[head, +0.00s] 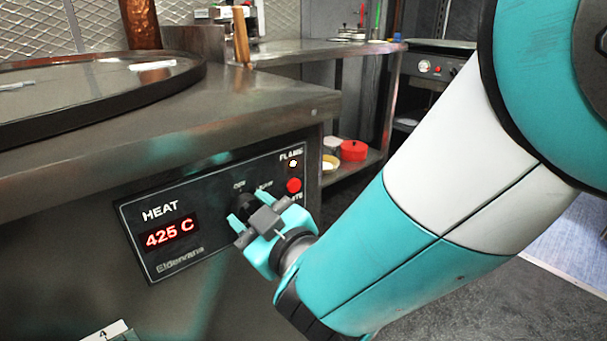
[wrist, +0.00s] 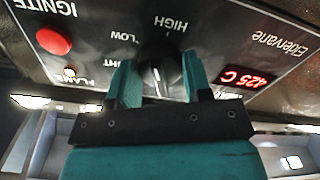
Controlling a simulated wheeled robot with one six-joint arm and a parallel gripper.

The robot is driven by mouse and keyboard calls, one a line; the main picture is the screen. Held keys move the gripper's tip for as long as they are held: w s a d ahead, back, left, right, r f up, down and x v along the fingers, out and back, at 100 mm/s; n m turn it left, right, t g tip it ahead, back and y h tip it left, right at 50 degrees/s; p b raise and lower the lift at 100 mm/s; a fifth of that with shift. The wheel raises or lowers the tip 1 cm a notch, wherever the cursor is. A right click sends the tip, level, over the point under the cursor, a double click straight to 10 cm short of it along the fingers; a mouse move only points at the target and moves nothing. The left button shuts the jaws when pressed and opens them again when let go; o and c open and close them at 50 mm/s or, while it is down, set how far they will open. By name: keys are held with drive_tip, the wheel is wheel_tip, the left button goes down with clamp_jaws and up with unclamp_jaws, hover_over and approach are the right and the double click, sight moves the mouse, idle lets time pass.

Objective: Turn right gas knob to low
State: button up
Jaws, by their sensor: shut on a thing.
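A black gas knob (head: 244,203) sits on the dark control panel (head: 186,241), right of the red 425 C display. It is the only knob I see on this panel. My gripper (head: 247,215) is shut on it. In the wrist view the knob (wrist: 161,60) stands between my two teal fingers (wrist: 160,75). The labels HIGH, LOW and a partly covered LIGHT ring the knob there. A small pale mark shows on the knob near its lower edge in that view; its exact setting is hard to read.
A red ignite button (head: 294,185) and a small flame light (head: 293,163) lie close to the right of the knob. The steel counter (head: 260,100) overhangs the panel. A back shelf holds a red container (head: 353,150). Open floor lies at the lower right.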

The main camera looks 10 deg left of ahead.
drive_tip(key=n, duration=0.3)
drive_tip(key=shift+n, duration=0.4)
drive_tip(key=shift+n+p, duration=0.5)
drive_tip(key=shift+n, duration=1.1)
drive_tip(key=o, duration=0.9)
drive_tip(key=b+v, duration=1.7)
drive_tip(key=b, duration=0.3)
drive_tip(key=shift+s+d, duration=0.1)
drive_tip(key=shift+s, duration=0.15)
